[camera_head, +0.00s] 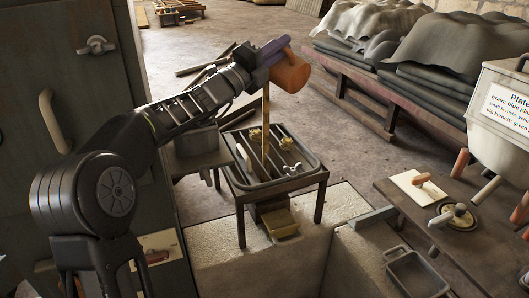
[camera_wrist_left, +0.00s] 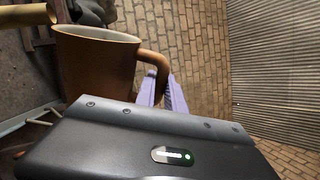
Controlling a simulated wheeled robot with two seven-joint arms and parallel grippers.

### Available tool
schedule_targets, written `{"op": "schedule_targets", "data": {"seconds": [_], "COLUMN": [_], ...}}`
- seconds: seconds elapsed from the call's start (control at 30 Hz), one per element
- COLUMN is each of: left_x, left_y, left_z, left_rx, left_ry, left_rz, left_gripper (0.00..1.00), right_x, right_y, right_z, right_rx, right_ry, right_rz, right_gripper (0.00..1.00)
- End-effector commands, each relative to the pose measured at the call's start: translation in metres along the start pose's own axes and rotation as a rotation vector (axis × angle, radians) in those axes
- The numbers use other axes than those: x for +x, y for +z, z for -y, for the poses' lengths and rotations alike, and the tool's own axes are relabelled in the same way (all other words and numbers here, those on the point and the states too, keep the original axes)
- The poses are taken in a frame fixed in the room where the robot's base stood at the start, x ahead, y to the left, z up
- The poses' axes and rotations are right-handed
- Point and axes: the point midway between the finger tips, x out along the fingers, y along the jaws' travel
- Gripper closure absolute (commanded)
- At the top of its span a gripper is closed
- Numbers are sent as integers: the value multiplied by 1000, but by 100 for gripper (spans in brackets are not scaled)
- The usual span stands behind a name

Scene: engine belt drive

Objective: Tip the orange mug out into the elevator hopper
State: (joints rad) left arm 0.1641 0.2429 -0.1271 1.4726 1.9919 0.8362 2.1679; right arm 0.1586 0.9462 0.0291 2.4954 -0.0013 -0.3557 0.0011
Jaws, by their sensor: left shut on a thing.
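The orange mug (camera_head: 290,72) is held in the air over the far right corner of a dark framed tray on legs (camera_head: 318,176). It looks tilted, and its mouth is hidden in the head view. My left gripper (camera_head: 272,50), with purple fingers, is shut on the mug's handle. In the left wrist view the mug (camera_wrist_left: 98,68) shows its rim and a little of its inside, and the fingers (camera_wrist_left: 162,90) are at the handle. I cannot tell whether the tray is the elevator hopper. My right gripper is out of view.
A narrow golden strip (camera_head: 265,120) runs from near the mug down to the tray; I cannot tell if it is solid. A white bin (camera_head: 500,120) with a sign stands right. A bench (camera_head: 400,205) holds lids. A green cabinet (camera_head: 60,90) stands left.

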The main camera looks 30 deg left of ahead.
Motion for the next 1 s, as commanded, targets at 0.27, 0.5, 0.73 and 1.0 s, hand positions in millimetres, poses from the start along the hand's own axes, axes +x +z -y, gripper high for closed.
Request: {"op": "schedule_targets", "data": {"seconds": [0.27,0.5,0.73,1.0], "left_x": [0,-1,-2,-3], "left_y": [6,10,15,18], "left_z": [0,-3,-4,-6], "left_rx": [-28,-53,-77,-105], "left_ry": [-2,-4,-6,-7], "left_rz": [10,20,28,38], "left_gripper": [100,100,100,100], "right_x": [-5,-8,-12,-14], "right_y": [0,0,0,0], "right_z": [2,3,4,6], "right_rx": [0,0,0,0], "right_ry": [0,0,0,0], "right_rz": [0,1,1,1], "right_gripper": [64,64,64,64]}}
